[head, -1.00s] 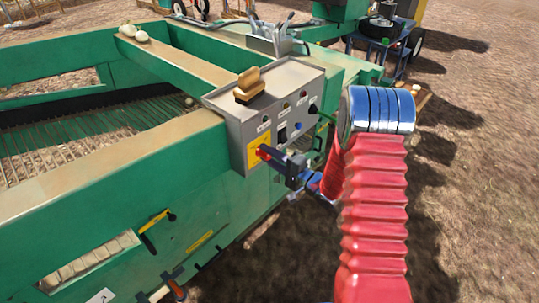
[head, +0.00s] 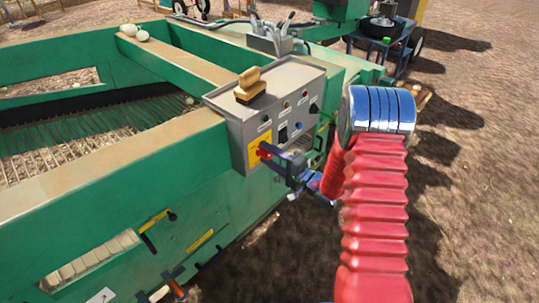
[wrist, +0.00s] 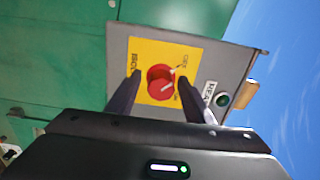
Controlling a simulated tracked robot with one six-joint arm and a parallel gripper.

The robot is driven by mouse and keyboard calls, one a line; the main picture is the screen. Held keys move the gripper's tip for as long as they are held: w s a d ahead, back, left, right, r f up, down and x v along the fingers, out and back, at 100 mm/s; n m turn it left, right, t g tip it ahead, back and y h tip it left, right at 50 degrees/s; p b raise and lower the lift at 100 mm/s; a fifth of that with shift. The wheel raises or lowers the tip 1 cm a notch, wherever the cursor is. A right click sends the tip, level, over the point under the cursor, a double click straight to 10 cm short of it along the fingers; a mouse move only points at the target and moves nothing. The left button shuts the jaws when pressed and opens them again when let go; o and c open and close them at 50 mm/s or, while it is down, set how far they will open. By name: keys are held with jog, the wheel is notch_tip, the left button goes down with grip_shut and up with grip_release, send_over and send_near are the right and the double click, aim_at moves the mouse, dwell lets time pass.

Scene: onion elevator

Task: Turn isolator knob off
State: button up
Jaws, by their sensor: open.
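The red isolator knob (wrist: 160,85) sits on a yellow plate (wrist: 147,55) on the grey control box (head: 240,130). In the wrist view the knob lies between the two fingers of my gripper (wrist: 158,85), which are spread apart on either side with yellow showing between knob and fingers. The knob's pale pointer line slants toward the label at the upper right. In the head view my gripper (head: 275,157) is at the yellow plate on the box's front, and its fingers partly cover the knob. Whether a finger touches the knob cannot be told.
A wooden-handled brush (head: 249,90) lies on top of the control box. A black switch (head: 283,134), small lamps and a black knob (head: 313,109) are on its face. The green machine wall (head: 190,160) runs left of it. Open soil lies to the right.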

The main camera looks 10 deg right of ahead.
jog(key=shift+s+d, duration=0.1)
jog(key=v, duration=1.3)
jog(key=shift+s, duration=0.2)
jog(key=shift+d, duration=0.15)
